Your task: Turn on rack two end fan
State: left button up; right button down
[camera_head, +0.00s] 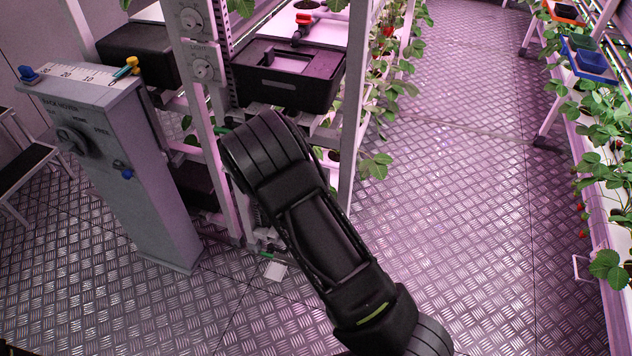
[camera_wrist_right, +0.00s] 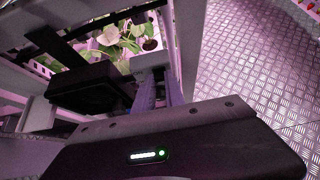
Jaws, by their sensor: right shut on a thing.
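The rack end (camera_head: 217,110) stands left of centre in the head view, with a dial (camera_head: 190,18) and a second dial marked LIGHT (camera_head: 203,70) on its post. I cannot make out a fan. My right arm reaches in from the lower right to the post below the LIGHT dial, and its wrist hides what lies there. In the right wrist view my right gripper (camera_wrist_right: 158,88) is shut on a small grey part (camera_wrist_right: 151,63) at the rack end; I cannot tell exactly what that part is. My left gripper is not in view.
A grey pedestal (camera_head: 125,165) with a scale, knob and coloured pegs stands left of the rack. A black bin (camera_head: 290,92) sits on the rack beside the post. A strawberry rack (camera_head: 600,200) lines the right side. The metal floor between the racks is clear.

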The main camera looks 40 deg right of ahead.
jog(key=c, duration=1.4)
grip_release()
jog(key=v, duration=0.7)
jog(key=shift+s+a+r, duration=0.2)
jog(key=shift+a+r, duration=0.05)
